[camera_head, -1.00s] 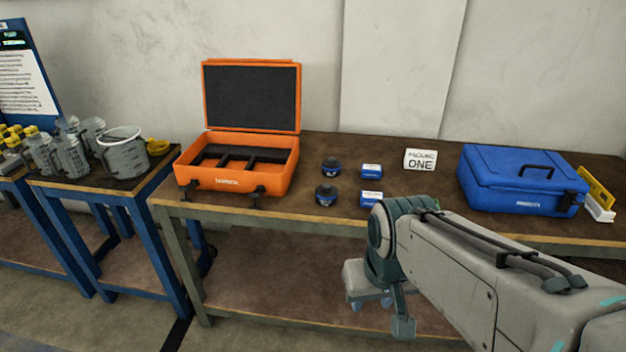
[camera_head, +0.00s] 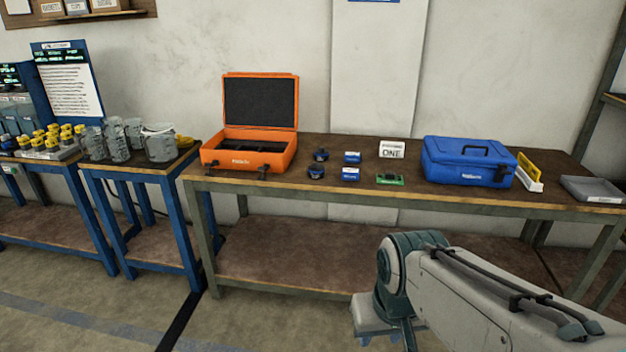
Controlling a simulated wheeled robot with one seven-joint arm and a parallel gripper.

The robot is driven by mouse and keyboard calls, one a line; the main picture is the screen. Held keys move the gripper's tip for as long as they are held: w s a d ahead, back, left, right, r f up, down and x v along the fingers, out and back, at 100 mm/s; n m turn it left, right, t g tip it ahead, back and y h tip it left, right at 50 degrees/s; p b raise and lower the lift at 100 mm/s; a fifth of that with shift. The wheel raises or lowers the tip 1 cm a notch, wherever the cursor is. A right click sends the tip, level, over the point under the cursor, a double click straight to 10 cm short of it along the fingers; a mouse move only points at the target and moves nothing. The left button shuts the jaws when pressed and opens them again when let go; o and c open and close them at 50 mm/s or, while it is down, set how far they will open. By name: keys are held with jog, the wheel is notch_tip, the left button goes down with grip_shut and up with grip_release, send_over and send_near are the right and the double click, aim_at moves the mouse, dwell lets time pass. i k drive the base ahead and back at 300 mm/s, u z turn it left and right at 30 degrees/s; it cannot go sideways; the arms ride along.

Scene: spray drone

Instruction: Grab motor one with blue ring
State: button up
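Two small dark round motors with blue on them sit on the brown workbench (camera_head: 455,190), just right of the open orange case. The back motor (camera_head: 321,155) and the front motor (camera_head: 316,172) look alike at this size, and I cannot tell which is motor one. A white sign (camera_head: 392,149) reading "ONE" stands at the back of the bench. My gripper (camera_head: 376,338) is low in front of the bench, well apart from the motors. Its fingers are small, partly hidden by my arm and near the bottom edge.
An open orange case (camera_head: 248,157) stands left of the motors. Two blue-and-white boxes (camera_head: 352,157) and a green board (camera_head: 390,179) lie to their right. A closed blue case (camera_head: 467,163) and grey tray (camera_head: 592,189) are farther right. A blue side table (camera_head: 125,170) holds jugs.

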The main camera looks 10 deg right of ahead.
aim_at(316, 170)
jog(key=u, duration=0.55)
jog(key=i, duration=0.5)
jog(key=u, duration=0.55)
jog(key=i, duration=1.15)
jog(key=z, duration=0.55)
jog(key=i, duration=0.75)
jog(key=z, duration=1.2)
jog(key=i, duration=0.4)
jog(key=z, duration=0.45)
